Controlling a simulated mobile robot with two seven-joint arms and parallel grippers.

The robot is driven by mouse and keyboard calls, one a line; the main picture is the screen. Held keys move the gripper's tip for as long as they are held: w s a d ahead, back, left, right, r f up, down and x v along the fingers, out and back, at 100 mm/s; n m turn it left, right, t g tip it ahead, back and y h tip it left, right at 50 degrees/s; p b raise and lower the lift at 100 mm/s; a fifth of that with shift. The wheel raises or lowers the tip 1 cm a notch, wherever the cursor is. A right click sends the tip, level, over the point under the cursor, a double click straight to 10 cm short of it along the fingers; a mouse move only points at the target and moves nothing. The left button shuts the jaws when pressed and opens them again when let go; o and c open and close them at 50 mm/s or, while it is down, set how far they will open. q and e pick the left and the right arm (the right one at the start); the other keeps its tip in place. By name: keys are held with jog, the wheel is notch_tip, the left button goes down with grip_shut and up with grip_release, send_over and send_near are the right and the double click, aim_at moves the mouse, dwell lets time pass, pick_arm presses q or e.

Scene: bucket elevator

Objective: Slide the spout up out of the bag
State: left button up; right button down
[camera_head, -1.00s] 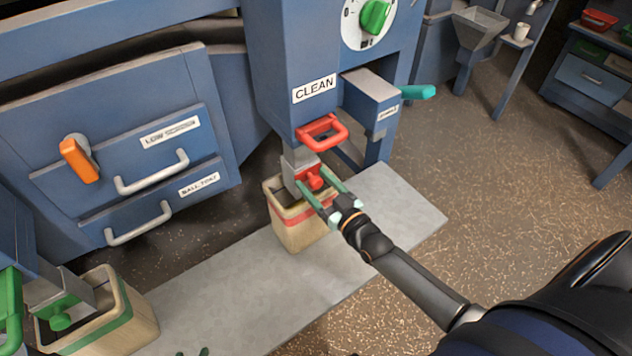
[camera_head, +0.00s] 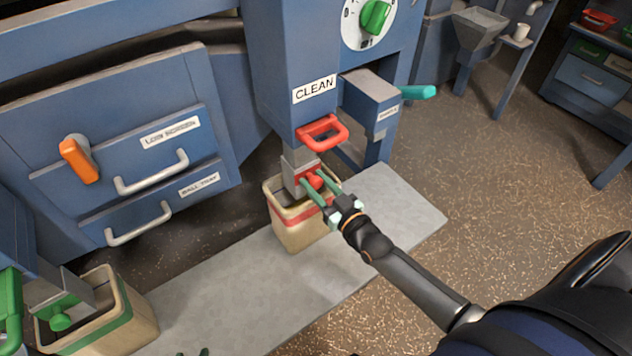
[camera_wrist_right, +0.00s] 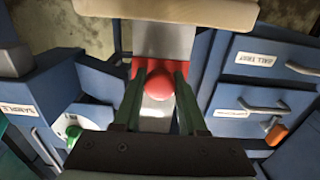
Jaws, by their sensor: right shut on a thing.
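The spout (camera_head: 292,178) is a grey metal sleeve with a red plate and a round red knob (camera_head: 314,180), below the CLEAN housing. Its lower end is inside the bag (camera_head: 292,230), a tan open-topped bag with a red band. My right gripper (camera_head: 317,184) is shut on the red knob. In the right wrist view its two green fingers flank the knob (camera_wrist_right: 160,86), and the bag's rim (camera_wrist_right: 165,12) crosses the top. Only two small green tips of my left gripper (camera_head: 192,353) show at the bottom edge, so its state is unclear.
A red handle (camera_head: 322,133) sticks out just above the spout. A teal handle (camera_head: 418,92) is to the right. A second bag (camera_head: 130,318) with a green band and green-knobbed spout stands at lower left. The grey floor slab (camera_head: 390,210) is clear to the right.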

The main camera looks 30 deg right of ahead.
pick_arm(q)
jog(key=shift+r, duration=0.1)
dwell(0.6)
pick_arm(e)
jog(key=shift+r+p, duration=0.4)
notch_tip(320, 180, up, 8)
jog(key=p, duration=0.7)
jog(key=shift+p, duration=0.3)
jog(key=shift+r+p, duration=0.4)
jog(key=shift+r, duration=0.3)
pick_arm(q)
jog(key=s+a+r+y, duration=0.1)
jog(key=a+r, duration=0.2)
jog(key=r, duration=0.2)
jog(key=shift+s+a+r+n, duration=0.2)
jog(key=shift+s+r+n, duration=0.05)
jog(key=shift+s+n, duration=0.15)
pick_arm(e)
jog(key=shift+w, duration=0.1)
jog(key=c, duration=0.8)
grip_release()
jog(key=shift+r, duration=0.1)
pick_arm(q)
jog(key=shift+w+d+r, duration=0.1)
jog(key=shift+w+r, duration=0.05)
pick_arm(e)
jog(key=o, duration=0.3)
jog(key=shift+f, duration=0.2)
